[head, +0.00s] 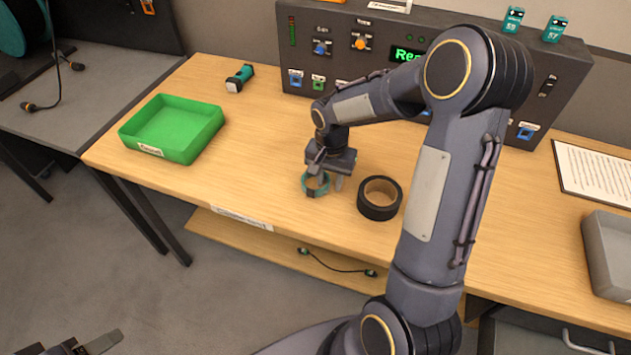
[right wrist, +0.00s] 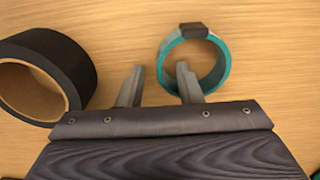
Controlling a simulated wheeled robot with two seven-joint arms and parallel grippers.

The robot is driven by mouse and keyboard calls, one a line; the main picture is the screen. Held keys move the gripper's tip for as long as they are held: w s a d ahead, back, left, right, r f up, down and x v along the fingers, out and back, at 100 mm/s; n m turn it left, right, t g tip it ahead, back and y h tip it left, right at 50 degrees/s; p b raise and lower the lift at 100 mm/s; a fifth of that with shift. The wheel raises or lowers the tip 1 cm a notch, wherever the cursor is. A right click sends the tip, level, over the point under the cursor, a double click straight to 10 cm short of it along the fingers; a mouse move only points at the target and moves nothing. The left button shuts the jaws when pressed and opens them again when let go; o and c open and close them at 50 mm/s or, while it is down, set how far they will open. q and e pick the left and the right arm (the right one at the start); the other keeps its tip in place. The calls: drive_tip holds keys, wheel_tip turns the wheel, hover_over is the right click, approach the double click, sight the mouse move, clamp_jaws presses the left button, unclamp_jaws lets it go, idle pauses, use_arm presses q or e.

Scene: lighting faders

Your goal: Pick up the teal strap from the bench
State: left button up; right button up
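The teal strap (head: 315,188) is a coiled ring with a dark clasp on the wooden bench (head: 270,150). In the right wrist view the strap (right wrist: 221,72) is ahead of my right gripper. My right gripper (head: 326,182) is above the bench, fingers apart. The left finger is clear of the ring. My left gripper (head: 95,345) is partly cut off at the lower left; its opening is unclear.
A black tape roll (head: 392,207) lies just right of my right gripper; it also shows in the wrist view (right wrist: 72,65). A green tray (head: 205,143) and a teal-black torch (head: 240,78) are to the left. A dark control console (head: 340,75) stands behind.

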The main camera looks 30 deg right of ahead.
clamp_jaws()
drive_tip(key=shift+r, duration=0.2)
